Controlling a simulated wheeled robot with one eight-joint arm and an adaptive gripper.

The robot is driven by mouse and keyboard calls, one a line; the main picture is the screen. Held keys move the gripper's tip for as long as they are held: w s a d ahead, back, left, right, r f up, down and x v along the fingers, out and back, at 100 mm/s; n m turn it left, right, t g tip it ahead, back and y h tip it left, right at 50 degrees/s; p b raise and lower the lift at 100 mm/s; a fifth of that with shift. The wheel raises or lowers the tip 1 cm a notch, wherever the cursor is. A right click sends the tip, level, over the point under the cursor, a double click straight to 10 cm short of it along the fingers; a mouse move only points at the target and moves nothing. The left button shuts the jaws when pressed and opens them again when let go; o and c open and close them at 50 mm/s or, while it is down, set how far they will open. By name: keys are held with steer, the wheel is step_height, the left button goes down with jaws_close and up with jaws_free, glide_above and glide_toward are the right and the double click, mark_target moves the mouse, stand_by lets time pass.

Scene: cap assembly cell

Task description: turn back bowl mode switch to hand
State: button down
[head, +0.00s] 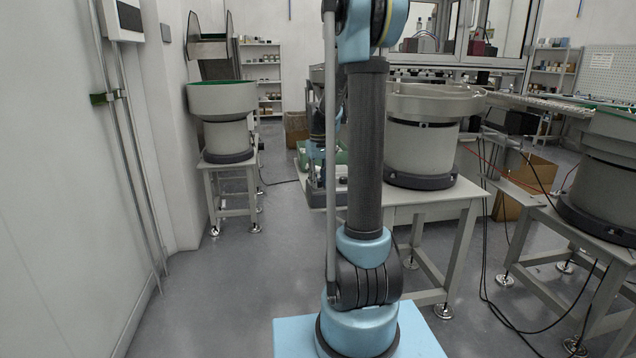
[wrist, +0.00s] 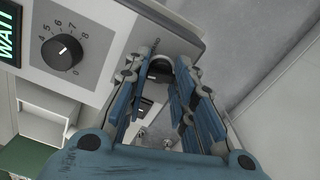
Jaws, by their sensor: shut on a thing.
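In the wrist view, a pale control box (wrist: 108,28) fills the upper left. The mode switch, a small dark knob (wrist: 158,73) with a light mark, shows between the fingers of my gripper (wrist: 164,60). The gripper's two blue-and-grey fingers reach up to the box's lower right part and are shut on the switch. The fingers partly cover the knob, and its pointing direction is hard to tell. In the head view my own arm hides most of the box and the switch.
A black numbered dial (wrist: 62,51) and a green-lit WAIT display (wrist: 8,34) sit left of the switch. In the head view, a large pale bowl feeder (head: 423,135) stands on a table behind my arm. A green-rimmed bowl (head: 222,101) stands further left. Floor at left is clear.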

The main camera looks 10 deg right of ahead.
steer(key=m, duration=1.1)
steer(key=shift+m, duration=0.4)
stand_by(0.3)
steer(key=c, duration=1.3)
jaws_free()
steer(key=shift+a, duration=0.1)
step_height(320, 180, up, 12)
steer(key=shift+w+f, duration=0.1)
